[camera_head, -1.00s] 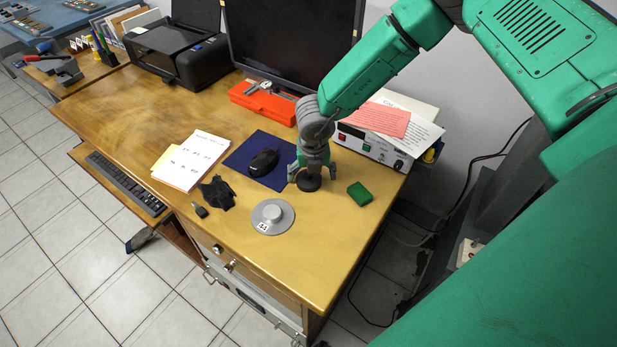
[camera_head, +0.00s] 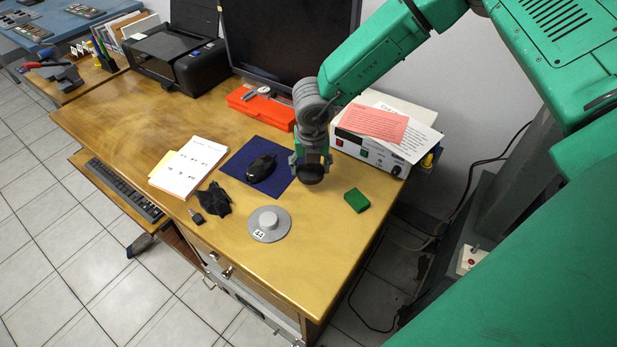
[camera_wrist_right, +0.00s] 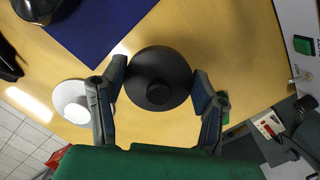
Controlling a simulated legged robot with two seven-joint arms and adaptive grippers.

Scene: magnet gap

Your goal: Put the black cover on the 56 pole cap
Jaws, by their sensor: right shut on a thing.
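The black cover (camera_head: 312,174) is a round dark disc with a knob, held in my right gripper (camera_head: 312,158) just right of the blue mat. In the right wrist view the cover (camera_wrist_right: 160,80) sits between the two fingers of the gripper (camera_wrist_right: 158,95), which are shut on it. It appears slightly above the table. My left gripper is out of view.
A green block (camera_head: 356,200) is right of the cap. A crumpled black thing (camera_head: 213,200) and a small dark key-like item (camera_head: 196,215) lie left of it.

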